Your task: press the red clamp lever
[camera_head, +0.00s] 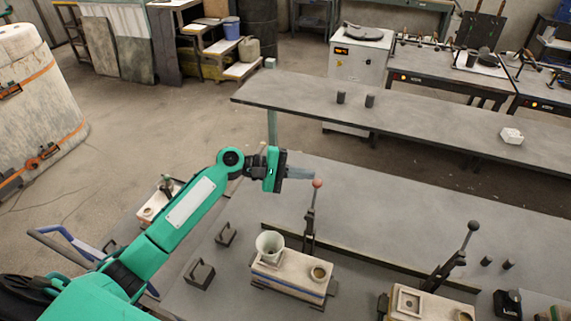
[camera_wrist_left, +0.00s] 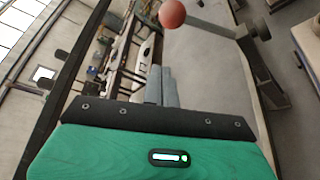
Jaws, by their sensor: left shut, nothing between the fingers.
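The clamp lever has a red ball knob (camera_head: 317,183) on top of a dark upright lever (camera_head: 309,218). It stands behind a beige mould block (camera_head: 290,274) with a pale cup (camera_head: 269,245) on it. My left gripper (camera_head: 300,172) comes in from the left at knob height. Its grey fingers are shut and empty, with their tips just left of the knob in the head view. In the left wrist view the red knob (camera_wrist_left: 172,14) is beyond the shut fingertips (camera_wrist_left: 160,86). I cannot tell whether they touch. My right gripper is not in view.
A second clamp lever with a dark knob (camera_head: 473,226) stands at right beside another mould block (camera_head: 434,304). Dark brackets (camera_head: 199,273) lie on the bench at left. A long grey table (camera_head: 420,120) lies behind.

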